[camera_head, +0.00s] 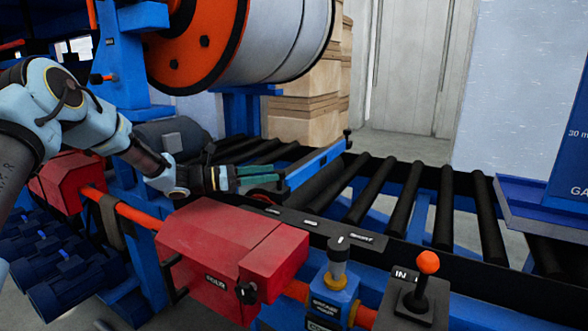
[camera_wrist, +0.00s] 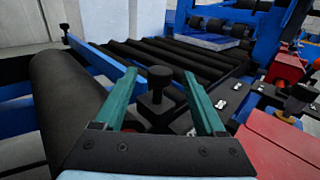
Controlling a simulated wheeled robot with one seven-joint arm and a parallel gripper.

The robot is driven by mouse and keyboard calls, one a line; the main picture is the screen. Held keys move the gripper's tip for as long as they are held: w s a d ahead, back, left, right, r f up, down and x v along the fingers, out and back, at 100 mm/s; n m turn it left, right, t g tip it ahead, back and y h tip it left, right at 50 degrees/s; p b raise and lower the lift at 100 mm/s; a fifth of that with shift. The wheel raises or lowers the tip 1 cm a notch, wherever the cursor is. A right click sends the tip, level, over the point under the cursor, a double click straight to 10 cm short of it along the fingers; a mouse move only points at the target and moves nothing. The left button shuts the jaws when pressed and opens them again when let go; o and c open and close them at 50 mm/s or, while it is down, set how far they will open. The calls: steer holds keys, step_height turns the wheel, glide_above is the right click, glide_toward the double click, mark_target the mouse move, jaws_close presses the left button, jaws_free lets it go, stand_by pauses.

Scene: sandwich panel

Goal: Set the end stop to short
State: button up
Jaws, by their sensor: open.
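The end stop is a blue bar (camera_head: 318,161) lying across the black rollers, left of the printed marks on the near rail. In the wrist view the bar (camera_wrist: 98,60) runs to a black clamp with a round knob (camera_wrist: 160,77). My gripper (camera_head: 276,173) is open, its two green fingers spread. In the wrist view the knob shows between the fingers; whether they reach down around it I cannot tell. The SHORT mark (camera_head: 362,238) is on the rail, right of the stop.
A red box (camera_head: 215,255) stands in front of the rail. A lever with an orange ball (camera_head: 428,263) and a silver-topped selector (camera_head: 338,255) stand along the front. A large orange-flanged drum (camera_head: 200,45) is above left. The rollers right of the stop are clear.

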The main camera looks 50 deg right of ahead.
steer(key=p+x, duration=0.1)
steer(key=x, duration=0.6)
steer(key=shift+c, duration=0.4)
jaws_close()
stand_by(0.9)
